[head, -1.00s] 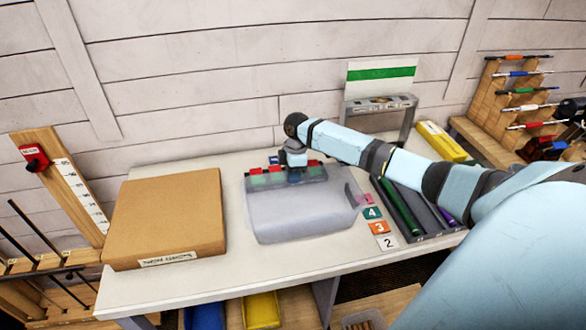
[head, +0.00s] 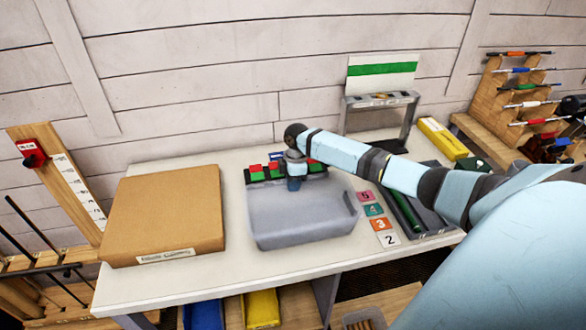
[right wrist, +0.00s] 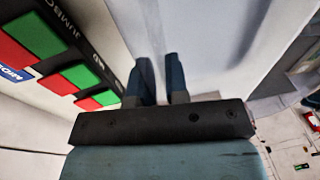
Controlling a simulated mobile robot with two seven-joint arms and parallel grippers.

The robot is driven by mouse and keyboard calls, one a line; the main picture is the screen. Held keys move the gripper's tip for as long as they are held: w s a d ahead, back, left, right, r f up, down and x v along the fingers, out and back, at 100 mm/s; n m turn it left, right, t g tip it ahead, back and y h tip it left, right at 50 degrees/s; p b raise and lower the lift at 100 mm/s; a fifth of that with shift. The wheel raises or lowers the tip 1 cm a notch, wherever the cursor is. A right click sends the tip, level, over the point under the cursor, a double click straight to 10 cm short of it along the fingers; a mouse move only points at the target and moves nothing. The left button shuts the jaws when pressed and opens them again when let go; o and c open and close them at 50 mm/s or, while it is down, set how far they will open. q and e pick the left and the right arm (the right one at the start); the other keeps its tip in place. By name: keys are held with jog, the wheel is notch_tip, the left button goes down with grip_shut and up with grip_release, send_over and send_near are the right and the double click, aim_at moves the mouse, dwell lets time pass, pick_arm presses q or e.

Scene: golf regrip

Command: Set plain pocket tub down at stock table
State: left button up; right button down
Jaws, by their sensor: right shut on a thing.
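The plain pocket tub (head: 305,220) is a translucent grey, round-cornered tub at the middle of the white stock table (head: 240,270). My right gripper (head: 293,184) comes down at the tub's far edge and is shut on it. In the right wrist view the two fingers (right wrist: 162,80) reach to the pale tub wall (right wrist: 215,45). I cannot tell whether the tub's underside touches the tabletop. My left gripper is not in view.
A black strip with red and green pads (head: 262,172) lies just behind the tub. A cardboard box (head: 165,215) is left. Numbered cards (head: 380,225) and a grey tray with a green roll (head: 405,210) are right. A grey stand (head: 410,125) is behind.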

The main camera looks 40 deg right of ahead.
jog(key=shift+f, duration=0.35)
jog(key=c, duration=1)
grip_release()
jog(key=shift+c, duration=0.2)
notch_tip(320, 180, up, 14)
jog(key=d+b, duration=0.1)
jog(key=d, duration=0.1)
jog(key=shift+w+f+b, duration=0.15)
jog(key=shift+w+b, duration=0.2)
